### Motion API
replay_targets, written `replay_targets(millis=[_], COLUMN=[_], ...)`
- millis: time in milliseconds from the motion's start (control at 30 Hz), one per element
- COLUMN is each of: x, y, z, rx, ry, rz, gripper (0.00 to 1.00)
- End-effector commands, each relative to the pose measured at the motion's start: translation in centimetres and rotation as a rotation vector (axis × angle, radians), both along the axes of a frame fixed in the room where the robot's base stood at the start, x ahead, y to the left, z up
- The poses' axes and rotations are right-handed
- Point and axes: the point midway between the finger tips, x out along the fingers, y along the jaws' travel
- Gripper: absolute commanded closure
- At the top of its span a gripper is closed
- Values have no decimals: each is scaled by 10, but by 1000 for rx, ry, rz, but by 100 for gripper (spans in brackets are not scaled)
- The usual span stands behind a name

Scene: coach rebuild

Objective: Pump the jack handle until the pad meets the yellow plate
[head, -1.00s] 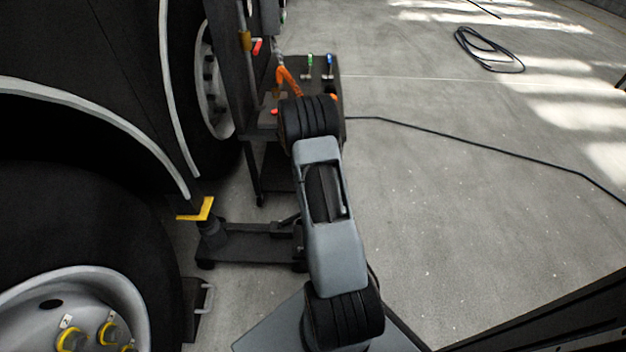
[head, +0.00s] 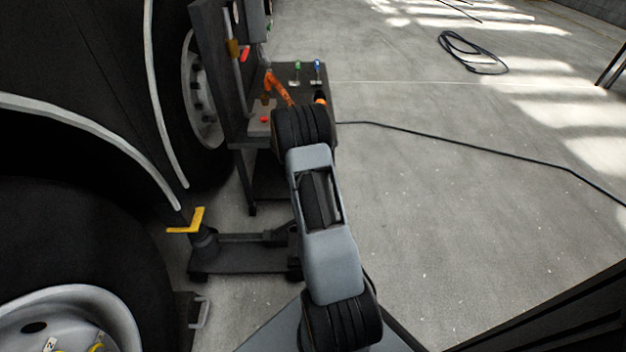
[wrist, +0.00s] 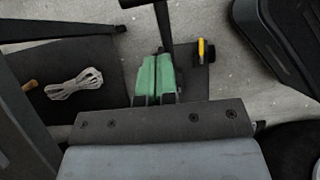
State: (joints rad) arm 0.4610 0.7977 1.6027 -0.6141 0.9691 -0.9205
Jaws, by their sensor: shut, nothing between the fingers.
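The black jack (head: 235,262) stands on the floor beside the coach's wheel arch. Its round post (head: 204,240) rises just under the yellow plate (head: 187,223); I cannot tell whether the pad touches it. The yellow plate shows as a narrow edge in the wrist view (wrist: 201,51). A dark bar (wrist: 163,20), which looks like the jack handle, runs down from the top of the wrist view to just beyond my gripper (wrist: 156,78). My gripper's green-padded fingers are shut together with nothing between them. My own arm hides the gripper and the handle in the head view.
A black cart (head: 312,84) with an orange tool and small coloured items stands behind the jack. A pale rope coil (wrist: 74,84) lies on a dark surface at left. Coach wheels (head: 65,320) crowd the left.

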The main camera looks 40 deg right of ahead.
Motion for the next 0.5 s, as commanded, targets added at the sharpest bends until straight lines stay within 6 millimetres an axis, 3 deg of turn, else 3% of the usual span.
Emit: replay_targets(millis=[33,300,500], x=[-4,-20,-33], y=[-4,-23,-39], z=[-14,-58,-73], rx=[1,1,0], ry=[2,2,1], rz=[-2,-2,-3], gripper=[100,100,100])
